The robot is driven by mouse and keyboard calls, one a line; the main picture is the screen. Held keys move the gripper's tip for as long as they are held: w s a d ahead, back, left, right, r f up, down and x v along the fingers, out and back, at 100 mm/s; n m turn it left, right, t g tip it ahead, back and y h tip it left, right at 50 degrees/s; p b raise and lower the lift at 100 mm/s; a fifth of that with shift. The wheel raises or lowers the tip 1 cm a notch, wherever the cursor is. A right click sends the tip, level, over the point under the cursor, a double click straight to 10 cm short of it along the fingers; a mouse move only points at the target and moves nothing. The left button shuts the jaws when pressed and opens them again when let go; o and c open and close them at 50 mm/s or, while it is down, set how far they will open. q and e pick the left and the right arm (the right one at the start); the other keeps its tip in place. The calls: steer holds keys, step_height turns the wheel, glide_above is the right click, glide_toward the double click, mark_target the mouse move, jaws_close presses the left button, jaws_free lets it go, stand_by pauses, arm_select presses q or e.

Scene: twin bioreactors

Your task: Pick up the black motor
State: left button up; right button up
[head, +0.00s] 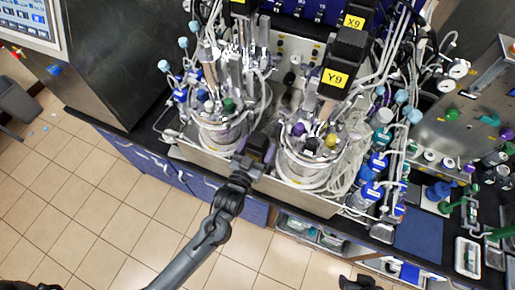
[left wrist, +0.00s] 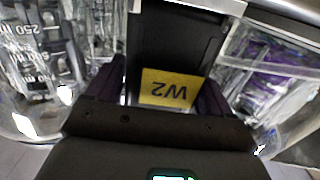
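A black motor (left wrist: 175,40) with a yellow W2 label fills the middle of the left wrist view. The purple fingers of my left gripper (left wrist: 158,95) stand on either side of it, and a light gap shows between the motor and the left finger. In the head view my left gripper (head: 257,152) is low between the two glass vessels, at the front edge of their metal tray. The motor there is dark and hard to separate from the gripper. A dark part at the bottom edge may be my right gripper (head: 360,284); its fingers are not clear.
The left vessel (head: 218,133) and right vessel (head: 303,172) stand close on both sides, with tubes and fittings above. Black motors labelled Y9 (head: 335,80) and X9 (head: 353,24) rise behind. Capped bottles (head: 370,180) crowd the right. The tiled floor (head: 110,210) in front is clear.

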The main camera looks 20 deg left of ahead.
arm_select(q)
steer(key=c, duration=1.4)
steer(key=shift+r, duration=0.15)
jaws_close()
steer(key=shift+r, duration=0.1)
